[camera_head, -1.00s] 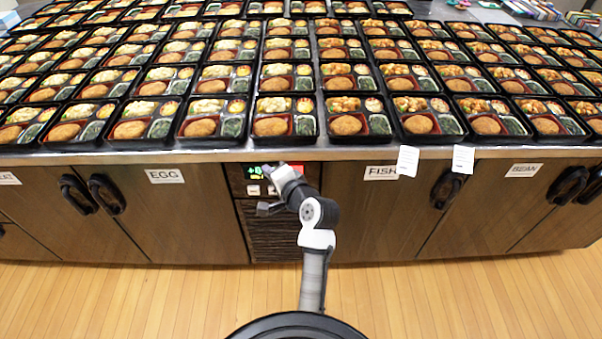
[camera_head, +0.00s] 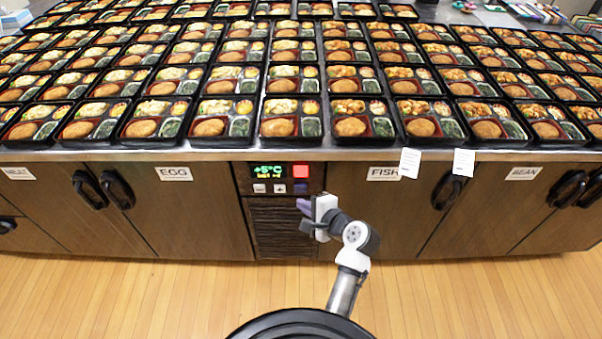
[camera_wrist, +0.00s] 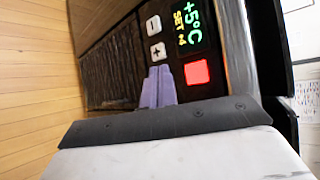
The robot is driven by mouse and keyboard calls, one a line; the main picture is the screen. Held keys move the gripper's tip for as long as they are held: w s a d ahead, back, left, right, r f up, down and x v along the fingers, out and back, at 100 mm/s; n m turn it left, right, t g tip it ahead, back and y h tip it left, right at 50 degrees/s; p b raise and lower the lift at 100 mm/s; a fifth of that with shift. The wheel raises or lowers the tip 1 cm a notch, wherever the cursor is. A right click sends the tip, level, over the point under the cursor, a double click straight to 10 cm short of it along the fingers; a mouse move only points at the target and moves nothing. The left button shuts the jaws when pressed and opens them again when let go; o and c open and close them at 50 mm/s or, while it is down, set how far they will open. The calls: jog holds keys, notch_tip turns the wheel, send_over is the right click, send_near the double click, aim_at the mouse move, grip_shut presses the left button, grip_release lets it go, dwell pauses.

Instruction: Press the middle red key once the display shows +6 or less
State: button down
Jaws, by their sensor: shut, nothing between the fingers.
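The display (camera_head: 268,172) on the control panel reads +5°C in green, with a smaller yellow SET line below. It reads +5°C in the wrist view too (camera_wrist: 192,24). One square red key (camera_head: 300,171) sits right of the display; it also shows in the wrist view (camera_wrist: 196,72). My gripper (camera_head: 303,205) is shut and empty, its purple fingers just below the panel's keys at the right. In the wrist view the fingertips (camera_wrist: 158,72) are beside the plus key and the red key, not over the red one. Contact with the panel cannot be told.
Dark slats lie below the panel. Bento trays fill the counter above. Cabinet doors with black handles (camera_head: 117,190) flank the panel. The wooden floor (camera_head: 150,295) is clear.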

jog(key=b, duration=0.2)
send_near(297, 175)
jog(key=w+a+f, duration=0.2)
jog(key=a, duration=0.2)
jog(key=shift+w+d+f, duration=0.2)
jog(key=shift+w+f, duration=0.1)
jog(key=shift+w, duration=0.1)
jog(key=shift+w+p, duration=0.15)
jog(key=shift+p, duration=0.15)
dwell(1.2)
jog(key=shift+w, duration=0.25)
jog(key=shift+w, duration=0.45)
dwell(0.6)
jog(key=shift+s+p, duration=0.1)
jog(key=shift+p, duration=0.2)
jog(key=shift+s+p, duration=0.5)
jog(key=shift+s, duration=0.3)
